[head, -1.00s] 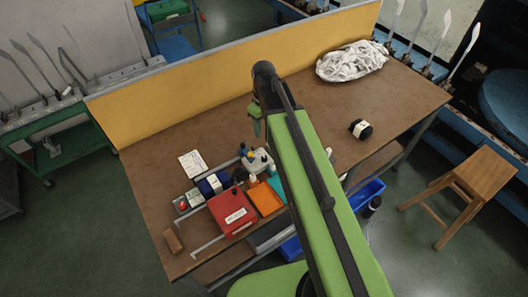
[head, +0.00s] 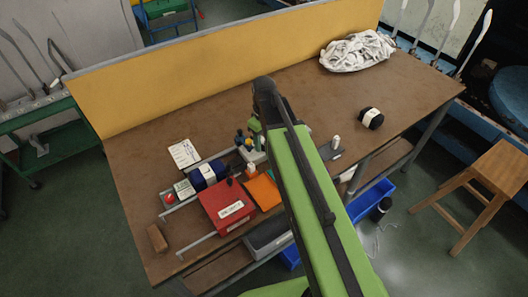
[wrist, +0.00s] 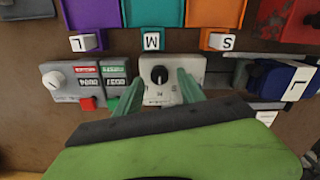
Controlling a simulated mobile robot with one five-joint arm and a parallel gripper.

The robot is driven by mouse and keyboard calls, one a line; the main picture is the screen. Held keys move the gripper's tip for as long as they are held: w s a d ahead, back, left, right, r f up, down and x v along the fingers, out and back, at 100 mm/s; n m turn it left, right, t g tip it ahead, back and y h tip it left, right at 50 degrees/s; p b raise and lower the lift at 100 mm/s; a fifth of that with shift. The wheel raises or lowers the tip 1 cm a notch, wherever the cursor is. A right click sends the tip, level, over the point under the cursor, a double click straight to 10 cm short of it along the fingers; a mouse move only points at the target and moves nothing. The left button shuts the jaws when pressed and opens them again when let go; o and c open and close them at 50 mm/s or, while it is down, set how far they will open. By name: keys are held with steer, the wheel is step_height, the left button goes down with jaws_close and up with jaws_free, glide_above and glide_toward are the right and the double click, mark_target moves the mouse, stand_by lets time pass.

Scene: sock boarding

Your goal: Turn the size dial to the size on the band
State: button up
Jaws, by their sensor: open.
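The size dial is a black knob (wrist: 160,74) with a white mark on a pale box (wrist: 176,93); the letters beside it are too small to read surely. My gripper (wrist: 158,92) is open, its green fingers on either side of the box's front part. Whether they touch the box I cannot tell. The knob is in view just beyond the fingertips. A navy sock bundle (wrist: 273,79) lies at the right with a white band (wrist: 297,86) that seems to read L. The bundle also shows in the head view (head: 204,176), where my arm partly hides the dial box.
Purple L (wrist: 88,14), teal M (wrist: 150,12) and orange S (wrist: 214,12) trays line the table edge. A counter box (wrist: 72,84) with a red button stands left of the dial box. A red box (head: 226,206) and black bundle (head: 370,118) also lie on the table (head: 150,150).

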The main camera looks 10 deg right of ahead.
steer(key=shift+f, duration=0.6)
steer(key=shift+r, duration=0.15)
jaws_close()
steer(key=shift+m, duration=0.4)
steer(key=m, duration=0.3)
steer(key=shift+m, duration=0.3)
steer(key=shift+d+m, duration=0.1)
steer(key=shift+m, duration=2.2)
